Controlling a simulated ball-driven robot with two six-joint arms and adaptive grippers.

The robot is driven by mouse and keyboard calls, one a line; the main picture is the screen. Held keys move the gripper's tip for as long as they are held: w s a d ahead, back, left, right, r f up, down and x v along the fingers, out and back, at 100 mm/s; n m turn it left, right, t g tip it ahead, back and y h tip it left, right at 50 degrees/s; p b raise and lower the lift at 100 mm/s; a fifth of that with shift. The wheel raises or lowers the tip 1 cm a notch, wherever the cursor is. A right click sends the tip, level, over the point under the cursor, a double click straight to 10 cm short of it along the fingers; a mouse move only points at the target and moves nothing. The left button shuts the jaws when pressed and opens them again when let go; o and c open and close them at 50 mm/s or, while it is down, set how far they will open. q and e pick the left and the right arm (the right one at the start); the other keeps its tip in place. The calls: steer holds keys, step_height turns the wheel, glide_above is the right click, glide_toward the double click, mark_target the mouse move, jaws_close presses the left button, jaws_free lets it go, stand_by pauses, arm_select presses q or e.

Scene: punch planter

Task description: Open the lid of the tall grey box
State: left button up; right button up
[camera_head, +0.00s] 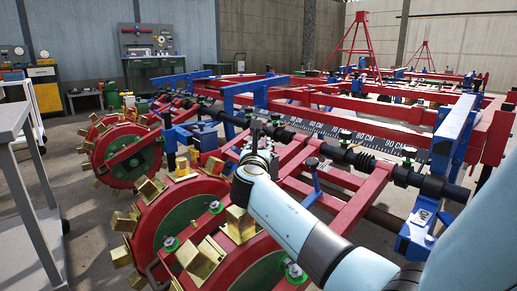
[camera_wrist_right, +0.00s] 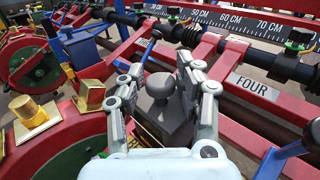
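The tall grey box (camera_wrist_right: 178,128) shows in the right wrist view, among the red bars of the planter. Its lid carries a round grey knob (camera_wrist_right: 160,84). My right gripper (camera_wrist_right: 162,72) is open, with one finger on each side of the knob. A small gap shows between the knob and each finger, so I see no firm grip. In the head view my right gripper (camera_head: 257,138) reaches in from the lower right over the planter and hides most of the box. The lid looks closed. My left gripper is not in view.
Red planter wheels (camera_head: 172,215) with brass-coloured punches stand left of my right gripper. Red bars, a black shaft (camera_head: 345,155) and a centimetre scale (camera_head: 350,136) lie close behind and right. A blue lever (camera_wrist_right: 285,155) rises near the gripper. A grey table (camera_head: 15,120) stands far left.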

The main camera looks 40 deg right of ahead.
jaws_close()
steer(key=shift+f, duration=0.1)
stand_by(0.3)
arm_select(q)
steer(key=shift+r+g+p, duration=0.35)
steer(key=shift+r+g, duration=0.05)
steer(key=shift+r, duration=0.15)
